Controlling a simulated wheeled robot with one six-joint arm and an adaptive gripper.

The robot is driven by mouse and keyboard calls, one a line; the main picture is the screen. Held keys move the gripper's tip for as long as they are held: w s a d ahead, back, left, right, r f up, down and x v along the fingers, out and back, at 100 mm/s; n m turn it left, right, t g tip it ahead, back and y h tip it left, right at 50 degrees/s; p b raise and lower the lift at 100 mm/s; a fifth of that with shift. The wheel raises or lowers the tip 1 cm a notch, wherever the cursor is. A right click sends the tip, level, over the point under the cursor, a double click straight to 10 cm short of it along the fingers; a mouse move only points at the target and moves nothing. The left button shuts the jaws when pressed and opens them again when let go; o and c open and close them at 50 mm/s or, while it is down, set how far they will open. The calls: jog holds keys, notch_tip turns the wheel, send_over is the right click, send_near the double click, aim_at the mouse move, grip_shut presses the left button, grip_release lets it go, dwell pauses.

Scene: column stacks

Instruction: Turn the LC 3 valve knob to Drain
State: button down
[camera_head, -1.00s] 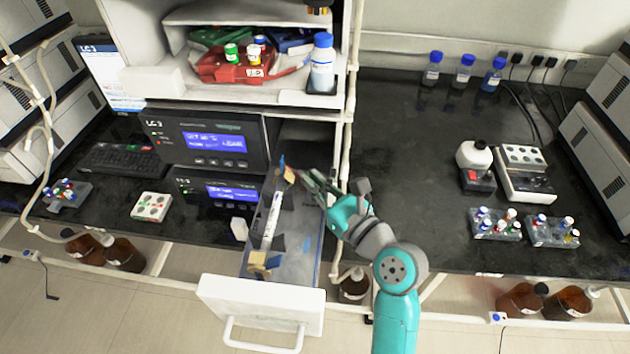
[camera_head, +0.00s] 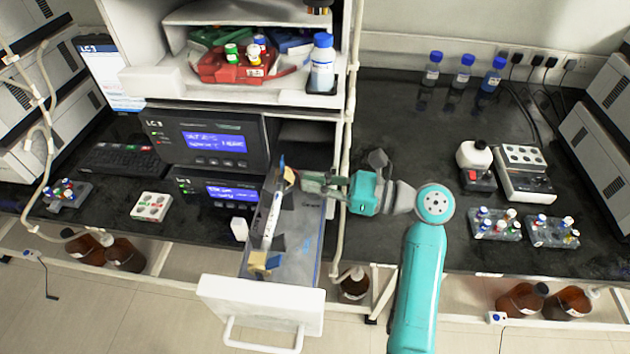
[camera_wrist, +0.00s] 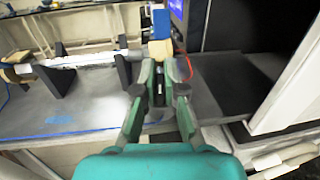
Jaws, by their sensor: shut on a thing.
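The LC 3 unit (camera_head: 205,140) has a lit blue screen. The fingertips partly hide the contact. I cannot read the knob's setting.
The white drawer front (camera_head: 262,305) sticks out past the bench edge. A white upright post (camera_head: 344,130) stands just behind my gripper. A shelf with a blue-capped bottle (camera_head: 322,65) is above. The dark bench (camera_head: 400,150) to the right is largely clear near my arm.

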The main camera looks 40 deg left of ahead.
jog(key=n+g+h, duration=0.5)
jog(key=g, duration=0.2)
jog(key=shift+n+h, duration=0.3)
jog(key=shift+n, duration=0.1)
jog(key=shift+f, duration=0.1)
jog(key=c, duration=1.3)
grip_release()
jog(key=shift+o, duration=0.2)
notch_tip(320, 180, up, 10)
jog(key=shift+r, duration=0.1)
jog(key=shift+o, duration=0.3)
